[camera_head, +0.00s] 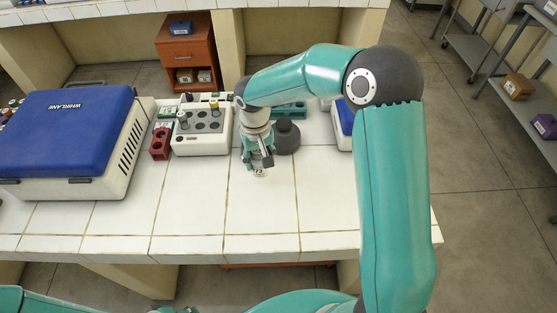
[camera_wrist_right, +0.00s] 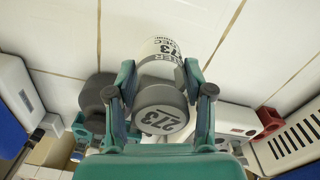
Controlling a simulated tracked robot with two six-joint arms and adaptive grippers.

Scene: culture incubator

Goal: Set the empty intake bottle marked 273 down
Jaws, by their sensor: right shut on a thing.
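The intake bottle is a small clear or white bottle with a grey cap marked 273 (camera_wrist_right: 160,118) and a printed 273 label (camera_wrist_right: 160,50). My right gripper (camera_wrist_right: 164,98) is shut on it, one finger on each side, in the right wrist view. In the head view, my right gripper (camera_head: 262,163) points down over the white tiled bench (camera_head: 195,210), with only a little of the bottle (camera_head: 261,173) showing below the fingers. I cannot tell whether the bottle touches the tiles. My left gripper is not in view.
A white block with tubes (camera_head: 205,146) and a red rack (camera_head: 160,143) stand left of the gripper. A dark grey round object (camera_head: 287,138) is close on its right. A blue-lidded machine (camera_head: 65,130) fills the left. The bench front is clear.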

